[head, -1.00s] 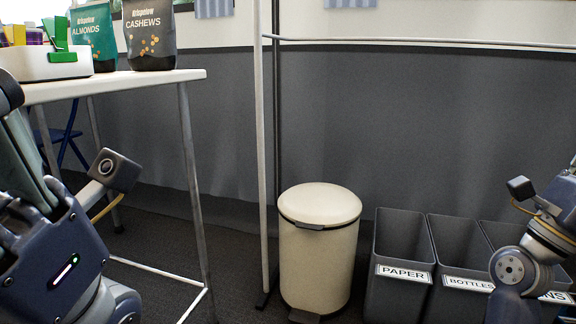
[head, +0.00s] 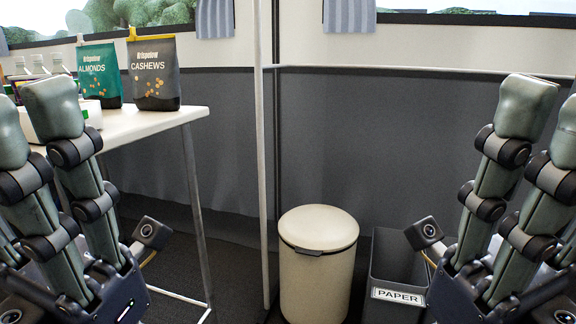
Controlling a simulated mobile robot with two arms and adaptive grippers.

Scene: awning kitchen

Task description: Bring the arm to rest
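My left gripper (head: 34,118) stands upright at the left edge of the head view, its grey fingers pointing up in front of the white table. Its two fingers are apart with nothing seen between them. My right gripper (head: 548,118) stands upright at the right edge, also with fingers pointing up, apart and empty. The outer finger of each is partly cut off by the picture edge. Neither gripper is seen touching anything.
A white table (head: 150,121) at left holds an almonds bag (head: 97,78), a cashews bag (head: 154,75) and several bottles. A cream pedal bin (head: 318,262) stands on the floor in the middle. A grey paper bin (head: 390,258) is beside it, partly behind my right arm.

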